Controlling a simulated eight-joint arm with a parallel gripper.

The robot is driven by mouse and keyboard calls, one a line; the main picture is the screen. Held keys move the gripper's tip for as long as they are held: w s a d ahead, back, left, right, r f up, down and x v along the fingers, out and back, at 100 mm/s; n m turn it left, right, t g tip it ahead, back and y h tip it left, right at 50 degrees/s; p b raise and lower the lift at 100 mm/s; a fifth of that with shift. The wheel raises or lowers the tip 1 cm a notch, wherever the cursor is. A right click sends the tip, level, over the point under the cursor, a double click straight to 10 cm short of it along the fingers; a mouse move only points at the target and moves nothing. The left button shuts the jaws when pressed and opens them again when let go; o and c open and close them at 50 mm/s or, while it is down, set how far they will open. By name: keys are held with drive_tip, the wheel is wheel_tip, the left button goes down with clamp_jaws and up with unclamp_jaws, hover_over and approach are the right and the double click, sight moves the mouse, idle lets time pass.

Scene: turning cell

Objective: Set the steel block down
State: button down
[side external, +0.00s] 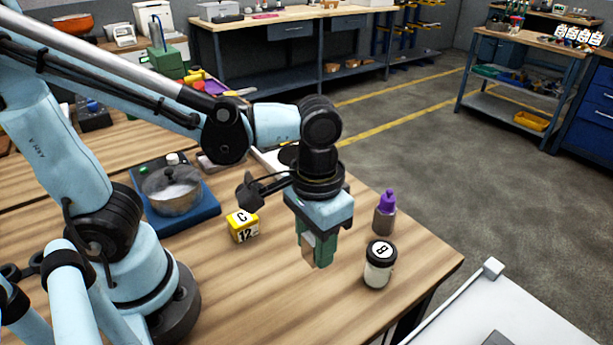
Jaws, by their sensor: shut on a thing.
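My gripper (316,252) points down over the right part of the wooden bench, its green fingers shut on a small block (308,256). I take this to be the steel block. Only a narrow, brownish-looking face of it shows, the fingers hide the rest, and its metal cannot be told by colour. It hangs low near the bench top; I cannot tell whether its underside touches the wood.
A yellow block (243,227) marked C and 12 stands left of the gripper. A jar (379,266) marked B and a purple-capped bottle (385,212) stand to the right. A glass-lidded pot (172,190) sits on a blue base (190,225). Bare wood lies in front.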

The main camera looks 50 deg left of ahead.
sight(313, 321)
drive_tip(key=s+d+f, duration=0.1)
drive_tip(key=s+d, duration=0.3)
drive_tip(key=d, duration=0.1)
drive_tip(key=shift+w+a+f, duration=0.15)
drive_tip(key=shift+f, duration=1.85)
drive_tip(key=shift+w+a+f, duration=0.1)
drive_tip(key=shift+a+f, duration=0.05)
drive_tip(key=shift+f, duration=1.85)
drive_tip(key=shift+f, duration=0.1)
drive_tip(key=c, duration=0.7)
unclamp_jaws()
